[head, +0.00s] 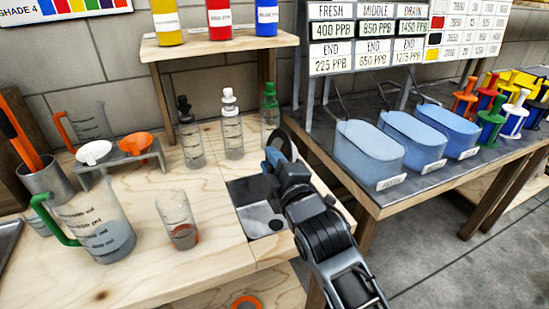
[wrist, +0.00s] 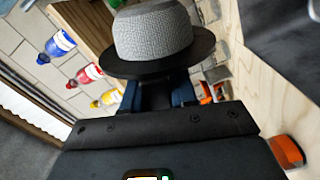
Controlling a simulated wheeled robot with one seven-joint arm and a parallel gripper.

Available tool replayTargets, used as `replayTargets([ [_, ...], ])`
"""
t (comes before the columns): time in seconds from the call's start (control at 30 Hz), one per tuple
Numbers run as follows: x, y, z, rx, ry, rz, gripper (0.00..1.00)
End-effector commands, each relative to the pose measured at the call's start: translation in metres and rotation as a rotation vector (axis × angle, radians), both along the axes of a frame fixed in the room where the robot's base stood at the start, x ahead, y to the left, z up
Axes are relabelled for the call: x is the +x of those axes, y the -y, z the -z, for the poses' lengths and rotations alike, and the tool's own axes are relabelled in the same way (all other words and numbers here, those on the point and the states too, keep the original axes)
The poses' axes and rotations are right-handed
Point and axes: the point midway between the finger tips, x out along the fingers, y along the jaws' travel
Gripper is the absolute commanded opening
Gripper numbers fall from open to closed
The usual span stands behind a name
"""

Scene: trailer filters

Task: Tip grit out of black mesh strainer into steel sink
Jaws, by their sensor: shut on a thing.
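The black mesh strainer (wrist: 152,34) fills the upper middle of the wrist view, with a grey mesh bowl and a wide black rim. In the head view, my gripper (head: 277,153) is above the back of the steel sink (head: 250,192), a square basin with a dark drain set in the wooden bench. There the strainer (head: 286,138) shows as a dark curved edge, standing steeply tilted beside the fingers. Its mesh bowl and any grit are hidden. My arm covers the sink's right part.
A green-handled jug (head: 105,235) and a beaker (head: 178,222) stand left of the sink. Small bottles (head: 231,130) stand behind it. Blue tubs (head: 370,150) line the table at right. A wooden shelf (head: 215,46) carries coloured bottles at the back.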

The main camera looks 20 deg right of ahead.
Motion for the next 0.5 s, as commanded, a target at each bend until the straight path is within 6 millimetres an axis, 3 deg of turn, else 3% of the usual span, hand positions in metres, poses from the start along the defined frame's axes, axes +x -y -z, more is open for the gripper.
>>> replayTargets([
  [0.2,0.000,-0.002,0.002,-0.296,-0.003,-0.001,0.00],
  [0.5,0.000,-0.001,0.011,-0.584,-0.001,-0.001,0.00],
])
